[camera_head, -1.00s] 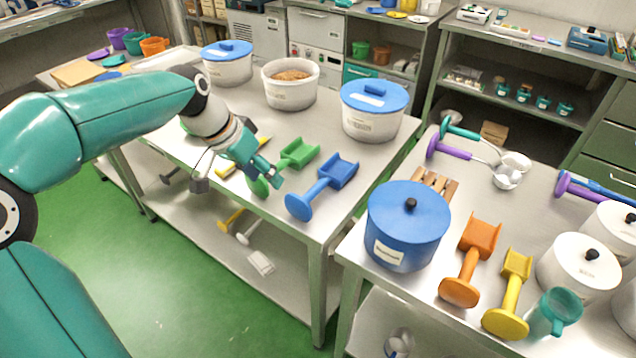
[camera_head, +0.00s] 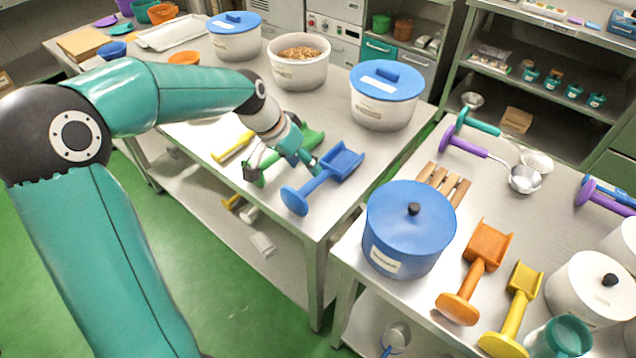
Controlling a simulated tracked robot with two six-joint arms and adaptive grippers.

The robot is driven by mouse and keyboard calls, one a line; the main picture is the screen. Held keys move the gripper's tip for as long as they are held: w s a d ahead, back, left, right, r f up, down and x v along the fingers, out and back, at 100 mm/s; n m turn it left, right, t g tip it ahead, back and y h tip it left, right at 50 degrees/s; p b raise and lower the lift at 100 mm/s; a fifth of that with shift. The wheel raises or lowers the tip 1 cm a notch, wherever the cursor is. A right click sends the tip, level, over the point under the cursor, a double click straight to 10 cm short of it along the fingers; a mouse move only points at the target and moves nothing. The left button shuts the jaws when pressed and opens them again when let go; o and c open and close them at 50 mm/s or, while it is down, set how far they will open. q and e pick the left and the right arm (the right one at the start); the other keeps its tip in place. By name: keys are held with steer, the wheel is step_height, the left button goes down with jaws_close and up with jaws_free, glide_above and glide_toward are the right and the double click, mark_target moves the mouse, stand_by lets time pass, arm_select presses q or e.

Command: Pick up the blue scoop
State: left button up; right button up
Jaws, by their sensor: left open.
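The blue scoop (camera_head: 341,163) lies on the left steel table near its front right corner. Its round knob end is toward the front edge and its square scoop end points to the back right. My left gripper (camera_head: 312,168) is open, with its fingertips close to the scoop's handle; I cannot tell whether they touch it. A green scoop (camera_head: 312,138) lies just to the left, partly hidden behind my gripper. My right gripper is not in view.
A blue-lidded white tub (camera_head: 384,108) and an open tub (camera_head: 297,73) stand behind the scoop. A yellow tool (camera_head: 232,147) lies to the left. Across a gap, the right table holds a blue pot (camera_head: 408,240), an orange scoop (camera_head: 485,250) and a yellow scoop (camera_head: 518,300).

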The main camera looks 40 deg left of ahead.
mark_target(313, 179)
arm_select(q)
steer(key=x, duration=0.2)
steer(key=shift+w+f, duration=0.1)
steer(key=shift+f, duration=0.3)
steer(key=shift+d+f, duration=0.25)
steer(key=shift+f, duration=0.25)
steer(key=p+x, duration=0.1)
steer(key=x, duration=0.3)
steer(key=shift+f, duration=0.15)
steer(key=shift+c, duration=0.4)
jaws_close()
